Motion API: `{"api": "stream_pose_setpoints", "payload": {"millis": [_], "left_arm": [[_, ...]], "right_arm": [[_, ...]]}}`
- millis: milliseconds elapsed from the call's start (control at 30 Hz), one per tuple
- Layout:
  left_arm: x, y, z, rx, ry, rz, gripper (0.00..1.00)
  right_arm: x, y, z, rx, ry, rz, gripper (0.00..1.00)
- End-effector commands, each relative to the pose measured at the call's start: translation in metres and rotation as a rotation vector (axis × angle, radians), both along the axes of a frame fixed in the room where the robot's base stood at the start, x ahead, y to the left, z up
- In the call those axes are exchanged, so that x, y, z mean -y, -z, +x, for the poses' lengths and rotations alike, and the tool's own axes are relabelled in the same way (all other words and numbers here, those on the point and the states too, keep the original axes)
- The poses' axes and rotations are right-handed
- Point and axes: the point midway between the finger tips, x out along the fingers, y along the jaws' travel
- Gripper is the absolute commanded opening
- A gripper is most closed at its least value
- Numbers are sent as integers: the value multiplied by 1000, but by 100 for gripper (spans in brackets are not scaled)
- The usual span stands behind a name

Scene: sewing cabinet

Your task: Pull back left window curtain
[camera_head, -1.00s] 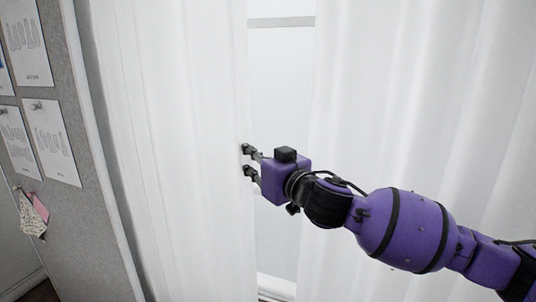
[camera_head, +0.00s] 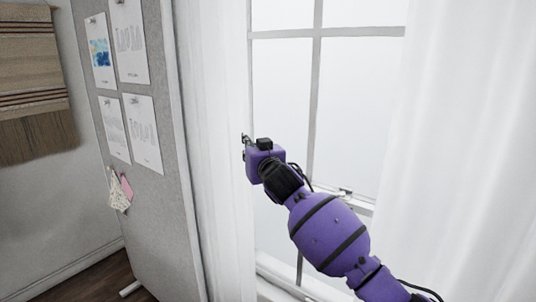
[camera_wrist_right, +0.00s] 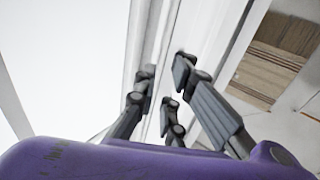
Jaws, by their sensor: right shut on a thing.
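The left window curtain (camera_head: 218,150) is white and hangs bunched in a narrow strip at the left side of the window (camera_head: 345,90). My right gripper (camera_head: 245,145) is shut on the curtain's inner edge at mid-height, its fingertips partly hidden. In the right wrist view my right gripper (camera_wrist_right: 165,78) has its dark fingers close about pale cloth; the exact contact is hard to make out. The right curtain (camera_head: 470,130) hangs at the right, apart from my gripper. My left gripper is not in view.
A grey pinboard panel (camera_head: 150,190) with papers stands just left of the left curtain. A brown woven hanging (camera_head: 35,80) is on the wall farther left. The window sill (camera_head: 300,285) lies below my right arm. The window front is open between the curtains.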

Motion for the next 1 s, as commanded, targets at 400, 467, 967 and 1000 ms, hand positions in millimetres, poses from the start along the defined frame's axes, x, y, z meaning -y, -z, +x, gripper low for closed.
{"api": "stream_pose_setpoints", "payload": {"millis": [400, 467, 967, 1000], "left_arm": [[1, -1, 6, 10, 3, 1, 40], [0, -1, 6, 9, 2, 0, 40], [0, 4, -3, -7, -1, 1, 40], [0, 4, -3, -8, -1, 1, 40]], "right_arm": [[-16, 0, 11, 1, -2, 1, 0], [-16, 0, 11, 2, -3, 2, 0], [-15, 0, 11, 1, -1, 1, 18], [-15, 0, 11, 1, -1, 1, 18]]}}
